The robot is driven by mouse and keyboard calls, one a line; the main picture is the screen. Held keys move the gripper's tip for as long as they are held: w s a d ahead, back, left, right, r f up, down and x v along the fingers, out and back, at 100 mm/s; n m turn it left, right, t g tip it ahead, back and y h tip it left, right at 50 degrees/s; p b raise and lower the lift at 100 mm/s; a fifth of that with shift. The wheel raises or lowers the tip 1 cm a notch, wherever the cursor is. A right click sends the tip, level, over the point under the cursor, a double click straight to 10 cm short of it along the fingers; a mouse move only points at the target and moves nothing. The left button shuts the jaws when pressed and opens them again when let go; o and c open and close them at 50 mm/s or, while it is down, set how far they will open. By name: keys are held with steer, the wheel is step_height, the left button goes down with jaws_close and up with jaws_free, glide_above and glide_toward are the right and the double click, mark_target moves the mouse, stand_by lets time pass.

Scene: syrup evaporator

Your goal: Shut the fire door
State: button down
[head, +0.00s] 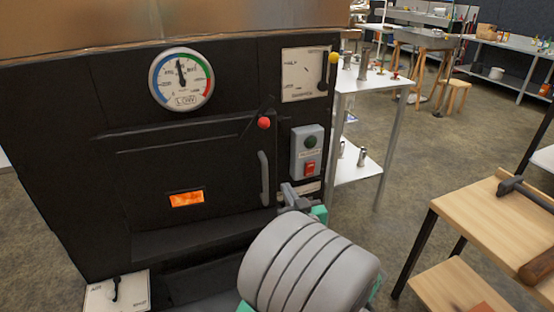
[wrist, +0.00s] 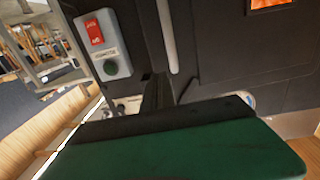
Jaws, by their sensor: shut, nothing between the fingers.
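The fire door (head: 150,180) is a black panel on the front of the dark evaporator, with a small glowing orange window (head: 186,199). It looks flush with the front; I cannot tell whether a small gap remains. Its grey upright handle (head: 263,178) is on the right side and also shows in the wrist view (wrist: 167,35). My gripper (head: 291,195) is shut and empty, just right of the handle's lower end, apart from it in the picture. In the wrist view its dark fingers (wrist: 157,92) point toward the front below the switch box.
A grey switch box (head: 308,150) with green and red buttons sits right of the handle. A red-knobbed lever (head: 264,123) is above the handle. A round gauge (head: 181,79) is higher up. A wooden-topped table (head: 480,215) stands at right, with open floor between.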

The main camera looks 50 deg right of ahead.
mark_target(274, 157)
steer(key=shift+h, duration=0.3)
steer(key=x, duration=1.3)
steer(key=shift+d, duration=0.55)
steer(key=shift+r, duration=0.1)
